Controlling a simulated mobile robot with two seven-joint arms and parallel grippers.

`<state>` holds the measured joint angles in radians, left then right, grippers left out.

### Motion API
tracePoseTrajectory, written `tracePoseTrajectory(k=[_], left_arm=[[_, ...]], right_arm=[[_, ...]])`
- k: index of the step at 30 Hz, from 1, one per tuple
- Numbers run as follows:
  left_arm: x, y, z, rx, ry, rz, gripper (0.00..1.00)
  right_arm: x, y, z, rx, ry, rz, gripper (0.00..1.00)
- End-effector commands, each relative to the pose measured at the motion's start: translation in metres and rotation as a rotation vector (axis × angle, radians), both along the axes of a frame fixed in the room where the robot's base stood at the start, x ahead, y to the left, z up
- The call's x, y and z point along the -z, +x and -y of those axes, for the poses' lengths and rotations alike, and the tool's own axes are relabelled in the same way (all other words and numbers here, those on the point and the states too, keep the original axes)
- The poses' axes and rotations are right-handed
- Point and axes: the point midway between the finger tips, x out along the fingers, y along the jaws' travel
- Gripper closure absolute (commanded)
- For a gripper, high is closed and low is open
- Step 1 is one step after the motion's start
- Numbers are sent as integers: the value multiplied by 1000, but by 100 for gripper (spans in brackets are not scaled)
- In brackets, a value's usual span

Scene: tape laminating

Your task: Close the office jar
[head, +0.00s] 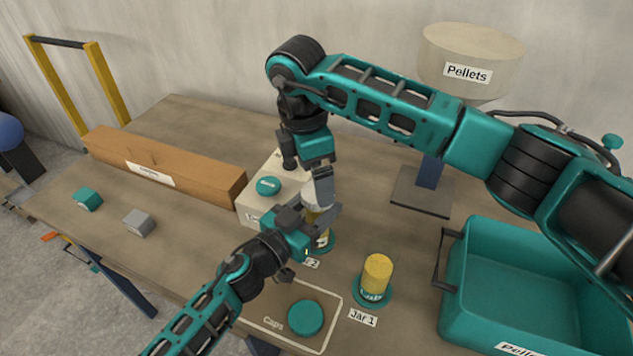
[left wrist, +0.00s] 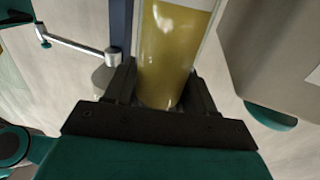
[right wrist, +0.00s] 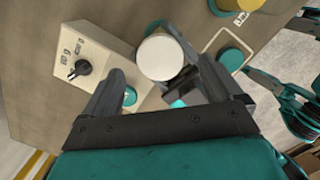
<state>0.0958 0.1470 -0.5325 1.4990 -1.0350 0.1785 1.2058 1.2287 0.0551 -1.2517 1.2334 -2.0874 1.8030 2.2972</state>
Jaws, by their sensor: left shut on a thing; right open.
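The jar at the Jar 2 spot (head: 322,238) holds yellow contents and stands upright, partly hidden by my grippers. It fills the middle of the left wrist view (left wrist: 170,60). My left gripper (head: 312,222) is shut around its side. Its white round top (right wrist: 160,57) shows from above in the right wrist view; I cannot tell whether this is a lid. My right gripper (head: 323,190) is open above it, with the white top between and beyond its fingers. A teal cap (head: 305,318) lies in the Caps area, also seen in the right wrist view (right wrist: 232,62).
A second yellow jar (head: 377,273) stands at Jar 1. A cream box (head: 255,203) with a knob and teal button stands close behind the grippers. A teal bin (head: 480,290) is at right, a Pellets hopper (head: 465,50) behind, and a long brown box (head: 190,170) at left.

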Motion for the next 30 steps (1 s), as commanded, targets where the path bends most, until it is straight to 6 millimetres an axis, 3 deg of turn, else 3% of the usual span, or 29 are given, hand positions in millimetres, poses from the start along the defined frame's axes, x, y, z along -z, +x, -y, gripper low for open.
tracePoseTrajectory(k=[6, 12, 24, 25, 30], left_arm=[[1, 0, 0, -1, 1, -2, 100], [1, 0, 0, 0, 1, -2, 100], [1, 0, 0, 0, 1, -2, 100], [1, 0, 0, 0, 1, -2, 44], [1, 0, 0, 0, 1, -1, 28]], right_arm=[[-49, -2, -6, -3, 2, 4, 7], [-78, -3, -9, 0, 1, 3, 7], [-86, -4, -10, -1, 0, 1, 7], [-86, -4, -10, 0, 0, 1, 7], [-86, -4, -10, 0, 0, 1, 7]])
